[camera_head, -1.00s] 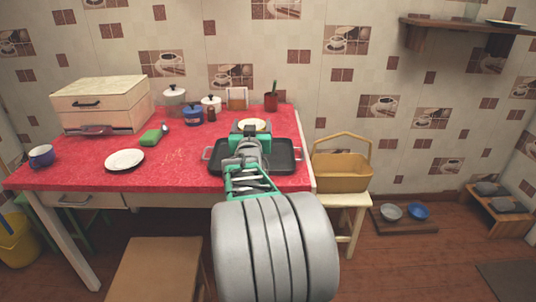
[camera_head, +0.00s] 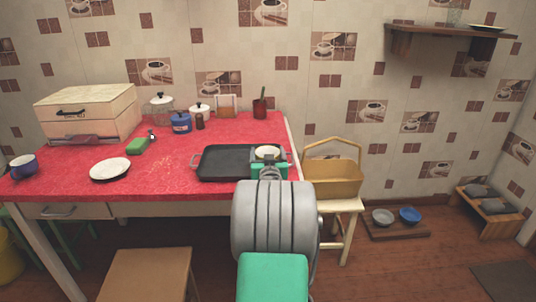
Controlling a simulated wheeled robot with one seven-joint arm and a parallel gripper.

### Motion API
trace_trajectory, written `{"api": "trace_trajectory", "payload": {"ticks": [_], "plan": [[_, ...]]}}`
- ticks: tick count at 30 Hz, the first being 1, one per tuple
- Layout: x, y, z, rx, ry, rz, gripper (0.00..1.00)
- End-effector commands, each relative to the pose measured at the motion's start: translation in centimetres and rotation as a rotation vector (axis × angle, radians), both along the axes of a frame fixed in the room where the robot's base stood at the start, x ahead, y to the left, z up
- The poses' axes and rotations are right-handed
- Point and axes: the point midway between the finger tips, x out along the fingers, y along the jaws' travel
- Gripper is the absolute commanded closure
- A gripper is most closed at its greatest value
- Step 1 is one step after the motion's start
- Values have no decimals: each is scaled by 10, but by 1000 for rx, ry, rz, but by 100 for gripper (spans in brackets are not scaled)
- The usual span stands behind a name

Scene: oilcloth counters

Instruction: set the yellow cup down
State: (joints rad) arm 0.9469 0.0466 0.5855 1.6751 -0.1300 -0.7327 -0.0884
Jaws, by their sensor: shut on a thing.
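The yellow cup (camera_head: 267,150) shows as a pale yellow round rim at the far end of my arm. My gripper (camera_head: 266,159) is shut on it, seen from behind. The cup appears at the right end of the black tray (camera_head: 225,163), near the red table's right edge. My gripper and arm hide its lower part, so I cannot tell whether it touches anything beneath.
The red table (camera_head: 165,180) has a white plate (camera_head: 110,168), a purple cup (camera_head: 23,166) and a bread box (camera_head: 90,115). Jars and a red cup (camera_head: 260,108) stand at the back. A yellow basket (camera_head: 332,178) sits on a stool to the right. The red middle is fairly clear.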

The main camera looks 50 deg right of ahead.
Motion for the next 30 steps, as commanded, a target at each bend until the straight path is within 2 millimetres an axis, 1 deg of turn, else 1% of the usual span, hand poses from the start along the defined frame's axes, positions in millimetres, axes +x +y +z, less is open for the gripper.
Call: {"api": "trace_trajectory", "payload": {"ticks": [1, 2, 9, 17, 20, 23, 30], "plan": [[0, 0, -2, -1, -1, 0, 69], [0, 0, -2, 0, 0, 0, 20], [0, 0, -1, 0, 0, 0, 1], [0, 0, 1, 0, 0, 0, 0], [-6, 6, 1, 2, 1, -1, 0], [-19, 22, 3, -1, 1, -1, 0], [-61, 69, 2, 0, 0, -1, 0]]}}
